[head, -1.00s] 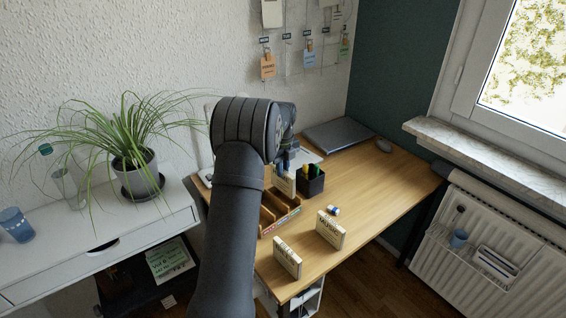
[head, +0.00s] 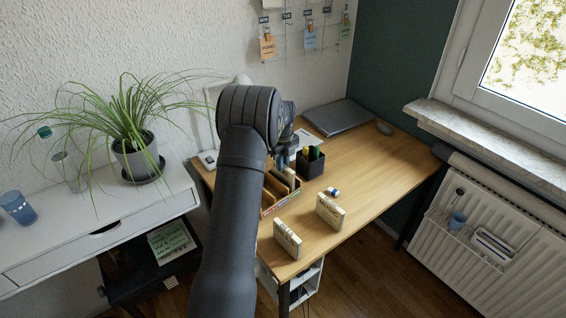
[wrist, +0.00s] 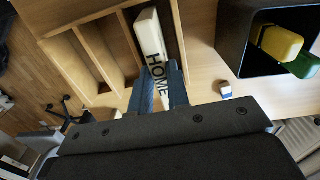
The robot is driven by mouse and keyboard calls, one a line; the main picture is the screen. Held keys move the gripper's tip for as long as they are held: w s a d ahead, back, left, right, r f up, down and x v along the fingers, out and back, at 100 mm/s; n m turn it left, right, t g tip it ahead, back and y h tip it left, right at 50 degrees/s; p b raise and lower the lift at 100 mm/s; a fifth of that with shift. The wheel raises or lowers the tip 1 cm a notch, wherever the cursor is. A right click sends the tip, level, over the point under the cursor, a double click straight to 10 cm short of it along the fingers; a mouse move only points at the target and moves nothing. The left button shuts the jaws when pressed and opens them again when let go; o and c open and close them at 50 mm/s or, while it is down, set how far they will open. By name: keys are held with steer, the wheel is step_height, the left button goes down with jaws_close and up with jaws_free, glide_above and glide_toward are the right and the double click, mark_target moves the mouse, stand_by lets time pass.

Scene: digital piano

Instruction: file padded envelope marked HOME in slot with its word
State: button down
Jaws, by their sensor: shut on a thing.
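The cream padded envelope marked HOME (wrist: 152,42) is between the blue fingertips of my gripper (wrist: 160,88), which is shut on it. In the wrist view its far end lies within the slot of the wooden sorter (wrist: 88,20) nearest the pen cup. In the head view the envelope (head: 291,174) shows partly at the sorter (head: 268,210), below my gripper (head: 284,155). The other slots seen in the wrist view look empty. The sorter's front labels are too small to read, and my arm hides part of the sorter.
A black pen cup (head: 311,164) stands right beside the sorter. Two cream blocks with words, one reading MUSIC (head: 330,211) and one unclear (head: 287,240), stand near the front edge. The desk's right side is mostly clear.

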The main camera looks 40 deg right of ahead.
steer(key=c, duration=1.3)
jaws_free()
steer(key=shift+r, duration=2.5)
step_height(320, 180, up, 18)
steer(key=shift+f, duration=0.25)
steer(key=shift+f, duration=0.1)
step_height(320, 180, down, 19)
steer(key=shift+r, duration=0.15)
